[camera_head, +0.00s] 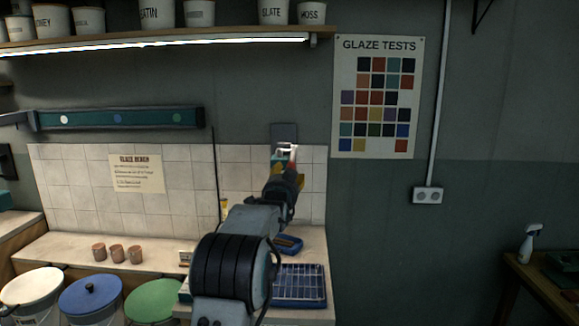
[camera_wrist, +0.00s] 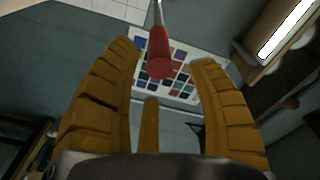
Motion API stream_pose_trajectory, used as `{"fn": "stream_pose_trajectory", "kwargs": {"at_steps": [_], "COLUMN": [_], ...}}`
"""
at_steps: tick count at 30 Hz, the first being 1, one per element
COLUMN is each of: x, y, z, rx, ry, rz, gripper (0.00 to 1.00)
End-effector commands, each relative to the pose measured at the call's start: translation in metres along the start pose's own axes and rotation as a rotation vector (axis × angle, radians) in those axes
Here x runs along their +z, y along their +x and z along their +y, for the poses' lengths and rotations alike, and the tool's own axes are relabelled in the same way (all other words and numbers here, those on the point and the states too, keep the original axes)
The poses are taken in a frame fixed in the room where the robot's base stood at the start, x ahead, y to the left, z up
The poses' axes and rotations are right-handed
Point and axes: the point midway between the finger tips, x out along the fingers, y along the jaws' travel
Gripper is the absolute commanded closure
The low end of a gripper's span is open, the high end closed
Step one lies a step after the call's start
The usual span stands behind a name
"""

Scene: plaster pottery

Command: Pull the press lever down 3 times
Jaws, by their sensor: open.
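The press lever shows in the wrist view as a red handle (camera_wrist: 160,54) on a thin metal rod. In the head view my gripper (camera_head: 287,182) is up in front of the tiled wall, at a small red and white part below a grey wall plate (camera_head: 283,132). My arm hides much of the press there.
A blue tray (camera_head: 288,245) and a blue wire rack (camera_head: 299,284) lie on the counter below. Three clay cups (camera_head: 117,253) and lidded buckets (camera_head: 90,297) stand at the left. A lit shelf (camera_head: 150,45) with jars hangs above. The glaze chart (camera_head: 377,97) is on the wall at the right.

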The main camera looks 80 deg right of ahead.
Motion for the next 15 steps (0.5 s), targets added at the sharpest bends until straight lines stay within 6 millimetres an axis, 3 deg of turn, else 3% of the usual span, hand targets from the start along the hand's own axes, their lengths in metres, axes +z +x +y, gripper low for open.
{"fn": "stream_pose_trajectory", "kwargs": {"at_steps": [7,15], "x": [-0.003,-0.003], "y": [0.009,0.038], "z": [-0.001,-0.003], "rx": [0.000,0.000], "ry": [0.002,0.002], "rz": [0.003,0.002], "gripper": [0.47,0.47]}}
